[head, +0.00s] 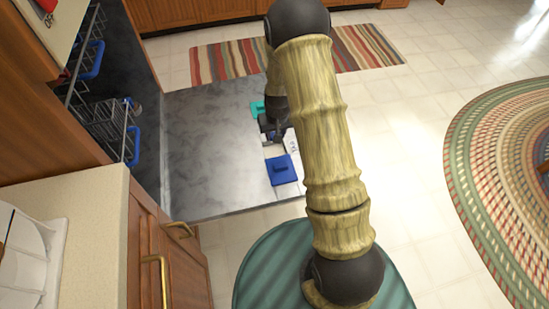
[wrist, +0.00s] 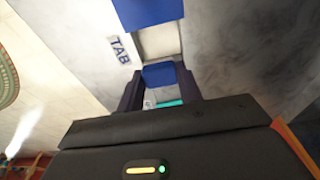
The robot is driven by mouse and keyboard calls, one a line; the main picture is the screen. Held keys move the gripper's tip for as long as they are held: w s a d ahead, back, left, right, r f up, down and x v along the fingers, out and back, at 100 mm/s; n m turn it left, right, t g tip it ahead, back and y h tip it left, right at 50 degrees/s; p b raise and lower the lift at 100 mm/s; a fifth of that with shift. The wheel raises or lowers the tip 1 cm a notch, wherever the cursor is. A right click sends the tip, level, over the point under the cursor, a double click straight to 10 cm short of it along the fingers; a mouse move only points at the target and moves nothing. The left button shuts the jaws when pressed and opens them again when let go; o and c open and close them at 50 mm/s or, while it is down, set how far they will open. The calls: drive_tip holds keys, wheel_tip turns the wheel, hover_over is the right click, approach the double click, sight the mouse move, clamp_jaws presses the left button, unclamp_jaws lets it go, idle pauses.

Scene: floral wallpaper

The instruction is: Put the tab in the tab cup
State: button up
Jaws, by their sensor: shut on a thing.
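My gripper (wrist: 159,80) is shut on a small blue block, the tab (wrist: 158,75), between its two dark fingers. The tab cup (wrist: 160,42) is a pale recess just beyond the tab in the wrist view, beside a "TAB" label (wrist: 121,49). Its blue lid (wrist: 143,12) stands clear of the recess, and it also shows in the head view (head: 281,169). In the head view my gripper (head: 273,137) is low over the dispenser, on the far side of the blue lid. I cannot tell whether the tab touches the cup.
The dispenser is on the open grey dishwasher door (head: 210,150). A teal piece (head: 257,109) is beside my gripper. Racks with blue parts (head: 110,120) are at the left. A cabinet and counter (head: 95,215) stand at the near left. A striped rug (head: 375,47) lies beyond.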

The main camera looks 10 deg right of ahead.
drive_tip(key=shift+d+f, duration=0.1)
drive_tip(key=b, duration=0.1)
hover_over(275, 155)
wheel_tip(275, 155, down, 6)
drive_tip(key=shift+s+f, duration=0.1)
drive_tip(key=shift+s, duration=0.05)
drive_tip(key=shift+s+d, duration=0.1)
drive_tip(key=shift+f+b, duration=0.55)
drive_tip(key=shift+f, duration=1.25)
